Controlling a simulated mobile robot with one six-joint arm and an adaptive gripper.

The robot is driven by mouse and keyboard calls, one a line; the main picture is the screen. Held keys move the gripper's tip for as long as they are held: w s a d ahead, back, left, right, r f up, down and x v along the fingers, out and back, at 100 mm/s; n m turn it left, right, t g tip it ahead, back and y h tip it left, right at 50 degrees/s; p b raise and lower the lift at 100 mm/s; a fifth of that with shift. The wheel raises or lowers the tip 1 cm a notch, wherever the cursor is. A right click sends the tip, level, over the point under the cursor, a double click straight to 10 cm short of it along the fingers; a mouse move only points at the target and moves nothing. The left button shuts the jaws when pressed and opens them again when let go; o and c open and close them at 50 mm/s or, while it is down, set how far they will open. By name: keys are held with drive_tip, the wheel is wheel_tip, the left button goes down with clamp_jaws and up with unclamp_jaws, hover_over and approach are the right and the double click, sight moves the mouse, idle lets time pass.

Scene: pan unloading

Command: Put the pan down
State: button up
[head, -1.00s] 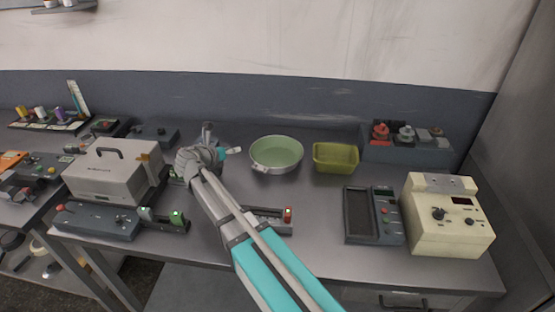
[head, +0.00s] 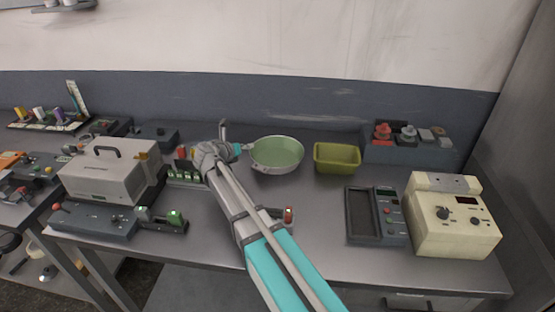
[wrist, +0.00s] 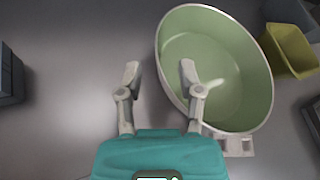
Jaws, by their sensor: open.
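The pan (head: 277,154) is round and pale green inside with a light metal rim. It appears to rest on the bench near the middle back, just left of a yellow-green bin. In the wrist view the pan (wrist: 222,88) fills the right side, with a light grey bracket at its lower edge. My gripper (wrist: 159,72) is open and empty. Its right fingertip overlaps the pan's near-left rim in the picture, and its left fingertip is over bare bench. Whether the right finger touches the pan cannot be told. In the head view my wrist hides most of the gripper.
The yellow-green bin (head: 337,157) stands close to the pan's right. A cream instrument (head: 453,215) and a dark tray (head: 375,215) are at the right. A grey case (head: 108,172) stands at the left.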

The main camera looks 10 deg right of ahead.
drive_tip(key=shift+f+b+x, duration=0.2)
drive_tip(key=shift+b+x, duration=0.4)
drive_tip(key=shift+x, duration=0.5)
drive_tip(key=shift+f+b+x, duration=0.2)
drive_tip(key=shift+b+x, duration=0.35)
drive_tip(key=shift+x, duration=0.55)
drive_tip(key=shift+w+d, duration=0.15)
drive_tip(key=shift+d, duration=0.05)
clamp_jaws()
